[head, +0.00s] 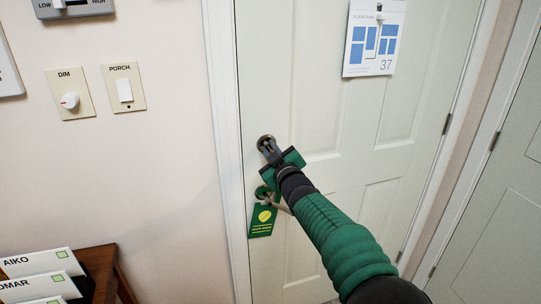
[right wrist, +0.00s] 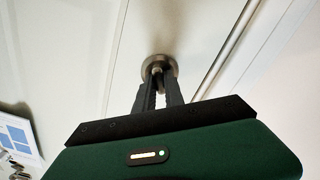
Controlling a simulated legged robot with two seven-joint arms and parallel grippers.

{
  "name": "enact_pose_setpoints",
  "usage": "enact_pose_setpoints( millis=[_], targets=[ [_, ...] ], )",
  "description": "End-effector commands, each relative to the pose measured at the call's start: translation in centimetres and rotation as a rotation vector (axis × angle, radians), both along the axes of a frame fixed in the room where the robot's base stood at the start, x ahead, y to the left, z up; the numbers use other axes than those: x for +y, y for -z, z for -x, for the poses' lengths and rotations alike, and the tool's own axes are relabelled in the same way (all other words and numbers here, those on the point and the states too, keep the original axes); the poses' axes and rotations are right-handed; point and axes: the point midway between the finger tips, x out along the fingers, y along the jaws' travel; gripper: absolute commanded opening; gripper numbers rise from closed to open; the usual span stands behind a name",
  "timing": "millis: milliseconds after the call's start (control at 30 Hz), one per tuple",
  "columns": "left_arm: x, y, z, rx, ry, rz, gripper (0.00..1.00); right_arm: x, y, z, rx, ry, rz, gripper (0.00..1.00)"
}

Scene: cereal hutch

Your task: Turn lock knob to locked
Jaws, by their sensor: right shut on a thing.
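The lock knob (head: 265,141) is a small round metal piece on the left side of the white door (head: 345,120). In the right wrist view its round plate (right wrist: 158,66) shows just past my fingertips. My right gripper (head: 268,150) is at the knob, its two dark fingers (right wrist: 158,90) shut on the knob's turning piece. The fingers hide most of that piece, so I cannot tell its angle. My left gripper is not in view.
A green tag (head: 262,219) hangs from the door handle just below my right gripper. A floor plan sheet (head: 374,40) hangs higher on the door. On the left wall are a DIM dial (head: 70,100) and a PORCH switch (head: 124,89). A wooden stand (head: 103,267) with name cards is lower left.

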Motion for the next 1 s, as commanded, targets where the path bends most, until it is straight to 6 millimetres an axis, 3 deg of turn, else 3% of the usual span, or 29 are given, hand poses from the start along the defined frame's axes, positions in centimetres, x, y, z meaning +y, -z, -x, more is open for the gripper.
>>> enact_pose_setpoints(
  millis=[600, 1000],
  targets=[
    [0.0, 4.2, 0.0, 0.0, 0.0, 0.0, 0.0, 0.4, 0.7, 0.1, -0.178, -0.004, 0.557, 0.0],
    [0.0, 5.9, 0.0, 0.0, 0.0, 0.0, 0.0, 0.4, 0.8, 0.1, -0.269, -0.005, 0.841, 0.0]
  ],
)
